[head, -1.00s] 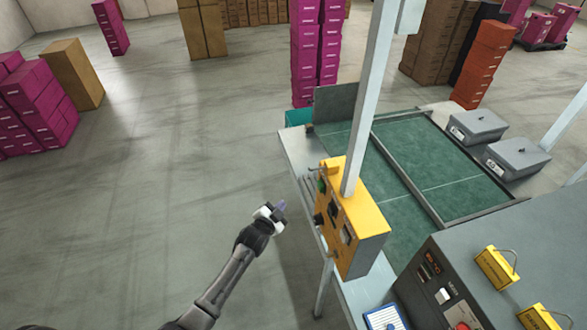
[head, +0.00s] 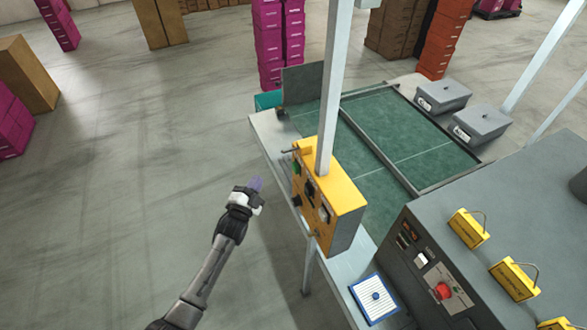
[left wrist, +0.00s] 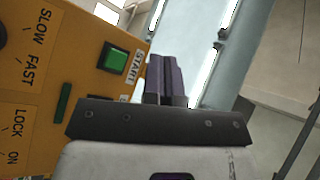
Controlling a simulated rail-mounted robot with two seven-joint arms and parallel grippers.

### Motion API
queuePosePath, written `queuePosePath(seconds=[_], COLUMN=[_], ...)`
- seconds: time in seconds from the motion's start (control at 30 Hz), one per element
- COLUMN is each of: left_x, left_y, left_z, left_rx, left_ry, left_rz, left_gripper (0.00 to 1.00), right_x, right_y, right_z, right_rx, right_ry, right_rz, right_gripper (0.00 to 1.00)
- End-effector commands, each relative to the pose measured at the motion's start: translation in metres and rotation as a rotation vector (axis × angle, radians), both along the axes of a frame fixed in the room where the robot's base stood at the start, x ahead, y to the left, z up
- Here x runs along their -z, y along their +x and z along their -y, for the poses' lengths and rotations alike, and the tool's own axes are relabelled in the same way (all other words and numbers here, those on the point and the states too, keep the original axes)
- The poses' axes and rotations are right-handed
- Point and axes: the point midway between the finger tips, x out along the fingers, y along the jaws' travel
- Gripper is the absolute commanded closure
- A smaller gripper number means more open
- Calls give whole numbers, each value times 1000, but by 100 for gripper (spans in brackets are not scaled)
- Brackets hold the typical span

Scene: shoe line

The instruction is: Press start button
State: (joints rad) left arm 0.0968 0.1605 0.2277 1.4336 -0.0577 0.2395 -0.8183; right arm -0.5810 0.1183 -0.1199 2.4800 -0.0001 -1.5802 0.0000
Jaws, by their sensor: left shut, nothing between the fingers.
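The yellow control box (head: 341,213) hangs on a pale post at the edge of the work table. In the left wrist view the green square start button (left wrist: 115,60) sits on the box face beside a START label; the green button also shows small in the head view (head: 296,166). My left gripper (head: 256,184) is shut and empty, to the left of the box and apart from it. In the left wrist view its closed fingers (left wrist: 166,78) appear just right of the START label. My right gripper is not in view.
The pale post (head: 328,90) rises from the box. The green conveyor (head: 390,140) lies behind it. A grey machine (head: 500,220) with a red button (head: 443,291) stands at right. Open floor lies left of my arm.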

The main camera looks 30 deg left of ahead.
Motion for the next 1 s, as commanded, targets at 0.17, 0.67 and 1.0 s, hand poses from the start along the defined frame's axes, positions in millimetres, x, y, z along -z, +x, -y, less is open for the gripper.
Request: queuePosePath(seconds=[0.17, 0.67, 1.0], left_x=[2, 2, 1], left_y=[9, 57, 72], left_z=[6, 37, 47], left_rx=[1, 1, 0], left_ry=[-3, -3, -2], left_rz=[1, 1, -1], left_gripper=[100, 100, 100], right_x=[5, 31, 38], right_y=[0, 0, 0], right_z=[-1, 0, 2], right_rx=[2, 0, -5], right_ry=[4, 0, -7], right_rz=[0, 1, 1], right_gripper=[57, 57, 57])
